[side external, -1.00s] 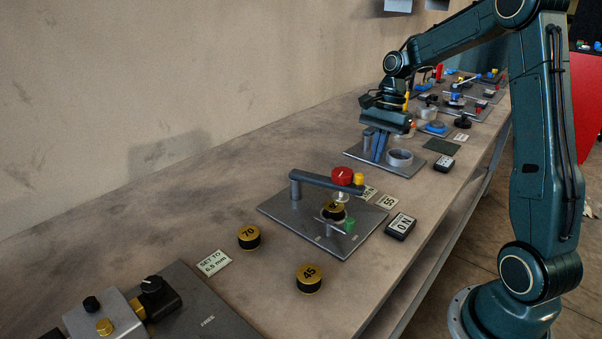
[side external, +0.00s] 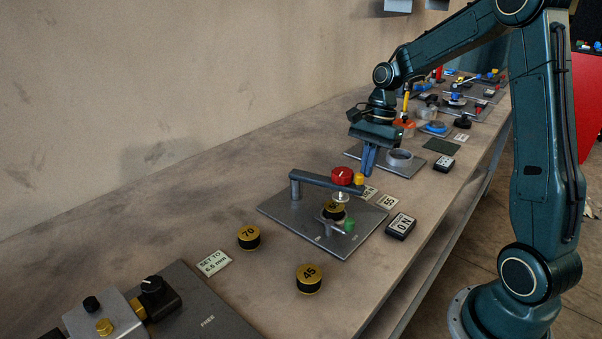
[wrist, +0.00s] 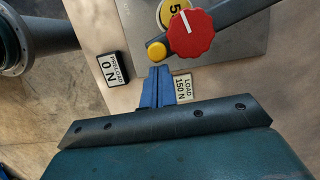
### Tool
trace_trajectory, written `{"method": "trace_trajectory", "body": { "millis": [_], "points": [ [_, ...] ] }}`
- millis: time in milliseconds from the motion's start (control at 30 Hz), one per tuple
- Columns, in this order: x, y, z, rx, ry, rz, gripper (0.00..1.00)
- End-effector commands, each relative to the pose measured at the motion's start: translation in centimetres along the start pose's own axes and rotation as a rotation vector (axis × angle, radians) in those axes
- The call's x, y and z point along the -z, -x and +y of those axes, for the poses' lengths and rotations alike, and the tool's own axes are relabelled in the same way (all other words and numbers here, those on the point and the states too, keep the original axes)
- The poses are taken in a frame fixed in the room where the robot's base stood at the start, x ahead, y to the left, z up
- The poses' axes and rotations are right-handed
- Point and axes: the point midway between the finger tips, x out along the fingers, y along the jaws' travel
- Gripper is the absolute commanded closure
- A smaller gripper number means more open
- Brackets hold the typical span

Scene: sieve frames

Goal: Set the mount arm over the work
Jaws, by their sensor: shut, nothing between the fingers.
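The grey mount arm (side external: 318,181) runs from a post on the metal plate (side external: 285,217). It carries a red knob (side external: 342,174) with a white line and a yellow button (side external: 359,179) at its free end. In the side view its silver tip appears above a black, gold-topped disc (side external: 333,209). In the wrist view the red knob (wrist: 190,33) partly overlaps the disc (wrist: 174,10). My gripper (side external: 367,172) is shut and empty. Its blue fingertips (wrist: 158,69) are just short of the yellow button (wrist: 156,51); contact cannot be told.
Loose discs marked 70 (side external: 249,237) and 45 (side external: 309,278) stand nearer the camera. Another plate with a grey ring (side external: 399,159) lies behind my gripper.

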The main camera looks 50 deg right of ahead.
Motion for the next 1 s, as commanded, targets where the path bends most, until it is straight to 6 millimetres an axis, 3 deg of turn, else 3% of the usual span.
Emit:
{"method": "trace_trajectory", "body": {
  "millis": [467,1000],
  "points": [
    [-4.0,-1.0,1.3,0.030,-0.118,-0.001,1.00],
    [-3.7,-0.9,1.4,0.030,-0.120,0.000,1.00]
  ]
}}
